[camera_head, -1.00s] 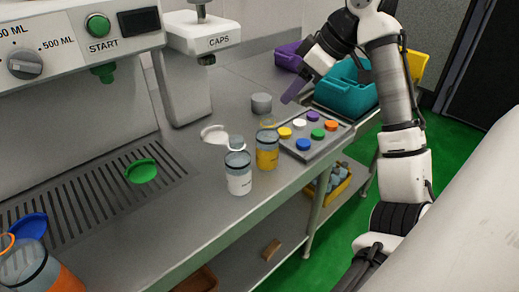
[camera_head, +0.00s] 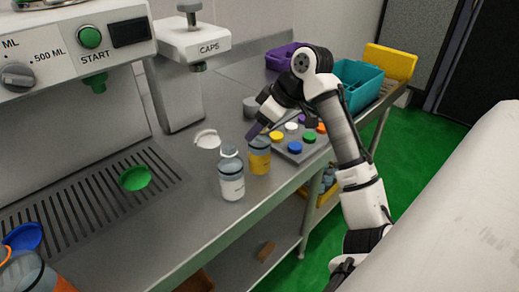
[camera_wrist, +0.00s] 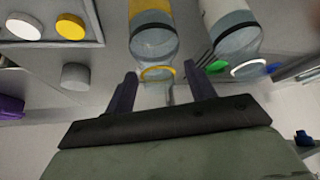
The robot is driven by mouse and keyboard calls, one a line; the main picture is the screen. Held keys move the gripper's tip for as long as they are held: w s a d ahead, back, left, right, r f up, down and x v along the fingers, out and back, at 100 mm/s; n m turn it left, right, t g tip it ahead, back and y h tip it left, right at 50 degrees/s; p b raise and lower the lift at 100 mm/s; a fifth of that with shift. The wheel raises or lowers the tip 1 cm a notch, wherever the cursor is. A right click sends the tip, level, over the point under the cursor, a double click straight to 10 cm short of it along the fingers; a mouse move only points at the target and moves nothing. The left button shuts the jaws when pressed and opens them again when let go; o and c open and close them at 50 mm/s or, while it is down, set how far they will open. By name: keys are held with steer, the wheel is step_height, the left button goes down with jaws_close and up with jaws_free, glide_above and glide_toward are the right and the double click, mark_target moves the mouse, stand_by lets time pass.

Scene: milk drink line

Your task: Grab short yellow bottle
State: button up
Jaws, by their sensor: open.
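The short yellow bottle (camera_head: 259,161) stands upright on the steel counter, with a clear upper part and a yellow lower part. It also shows in the wrist view (camera_wrist: 153,38), with its yellow-rimmed mouth toward my gripper. My gripper (camera_head: 250,137) is at the bottle's top. In the wrist view my open fingers (camera_wrist: 162,84) are on either side of the mouth area, with nothing held; whether they touch the bottle I cannot tell. A white-labelled bottle (camera_head: 231,181) stands close beside it, to the left in the head view, and also shows in the wrist view (camera_wrist: 233,35).
A tray (camera_head: 284,150) of several coloured caps lies right of the bottle, partly behind my arm. The caps machine (camera_head: 196,45) stands behind. A grey cylinder (camera_head: 250,106), teal bin (camera_head: 358,88) and yellow bin (camera_head: 390,62) are farther back. The counter's front edge is close.

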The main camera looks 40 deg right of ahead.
steer(key=shift+c, duration=0.2)
jaws_close()
